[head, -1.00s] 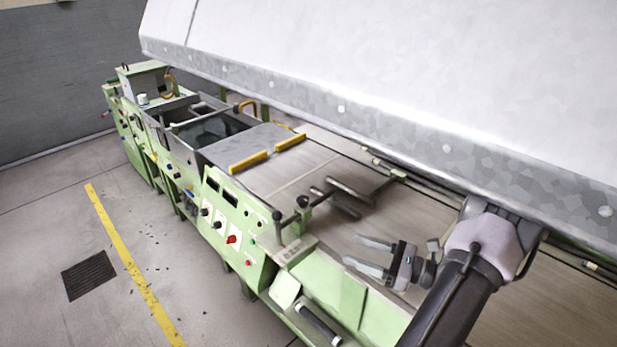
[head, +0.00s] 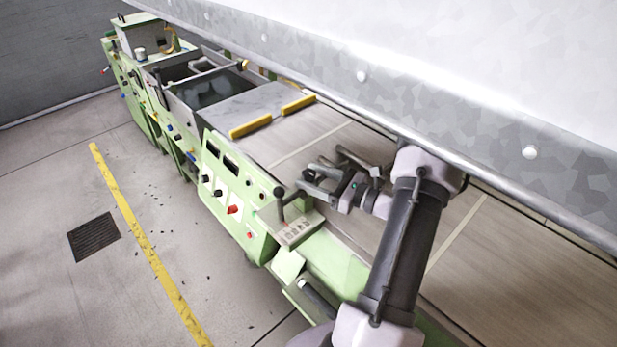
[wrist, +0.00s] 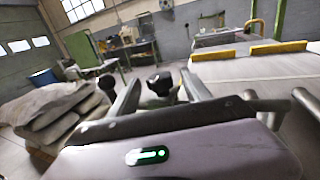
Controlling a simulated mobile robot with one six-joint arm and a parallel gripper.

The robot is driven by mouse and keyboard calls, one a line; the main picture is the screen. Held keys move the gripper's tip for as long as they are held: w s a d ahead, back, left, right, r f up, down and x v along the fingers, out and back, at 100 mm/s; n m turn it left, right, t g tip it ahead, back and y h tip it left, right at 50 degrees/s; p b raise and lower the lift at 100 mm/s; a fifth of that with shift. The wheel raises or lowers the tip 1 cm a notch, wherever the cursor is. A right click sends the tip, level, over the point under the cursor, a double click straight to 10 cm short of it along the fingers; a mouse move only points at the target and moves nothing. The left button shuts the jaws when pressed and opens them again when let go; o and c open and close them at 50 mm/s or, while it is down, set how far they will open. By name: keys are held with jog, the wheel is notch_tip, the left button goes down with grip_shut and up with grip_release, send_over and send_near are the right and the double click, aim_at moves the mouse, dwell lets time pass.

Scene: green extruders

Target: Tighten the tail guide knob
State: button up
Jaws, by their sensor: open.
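Two black knobs show in the wrist view. One knob (wrist: 160,82) lies between my open fingers, with space on either side and no clear contact. The other knob (wrist: 106,85) lies outside, left of the left finger. In the head view a black-topped lever (head: 279,192) stands at the green machine's edge, just left of my fingertips. My gripper (head: 304,181) is open and empty over the machine's near side, its fingers pointing left. It also shows in the wrist view (wrist: 161,78). I cannot tell how tight either knob is.
The green extruder (head: 240,205) carries buttons and displays on its front. Yellow-handled plates (head: 250,127) lie beyond the gripper. Metal guide bars (head: 360,160) lie close beside it. A large grey hood (head: 450,75) hangs above my arm.

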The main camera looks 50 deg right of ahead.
jog(key=shift+w+a, duration=0.1)
jog(key=shift+w, duration=0.55)
jog(key=shift+c, duration=0.3)
grip_shut()
